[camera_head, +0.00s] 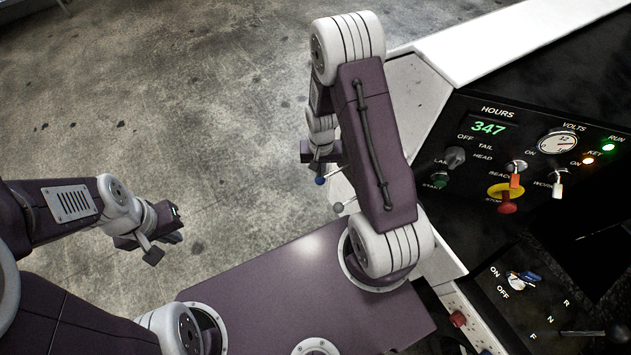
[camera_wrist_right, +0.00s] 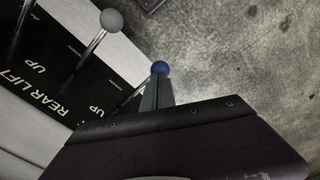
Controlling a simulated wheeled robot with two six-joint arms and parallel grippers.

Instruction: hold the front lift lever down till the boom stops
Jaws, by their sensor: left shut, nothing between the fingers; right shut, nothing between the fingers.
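In the head view a lever with a blue ball knob (camera_head: 320,180) and one with a grey ball knob (camera_head: 338,208) stand at the panel's left edge. My right gripper (camera_head: 319,167) is shut and empty, right by the blue knob. In the right wrist view the shut fingers (camera_wrist_right: 157,92) point at the blue knob (camera_wrist_right: 160,68); I cannot tell whether they touch it. The grey knob (camera_wrist_right: 111,20) is further left. The plate (camera_wrist_right: 75,105) reads "REAR LIFT" and "UP"; no front lift label is readable. My left gripper (camera_head: 160,240) is shut and empty over the floor, away from the levers.
The black control panel (camera_head: 540,125) with an hours display (camera_head: 489,128), a voltmeter (camera_head: 557,143), switches and a red stop button (camera_head: 507,204) lies to the right. A white rail (camera_head: 500,40) runs behind it. Bare concrete floor (camera_head: 190,90) is open at left. My right arm hides part of the lever area.

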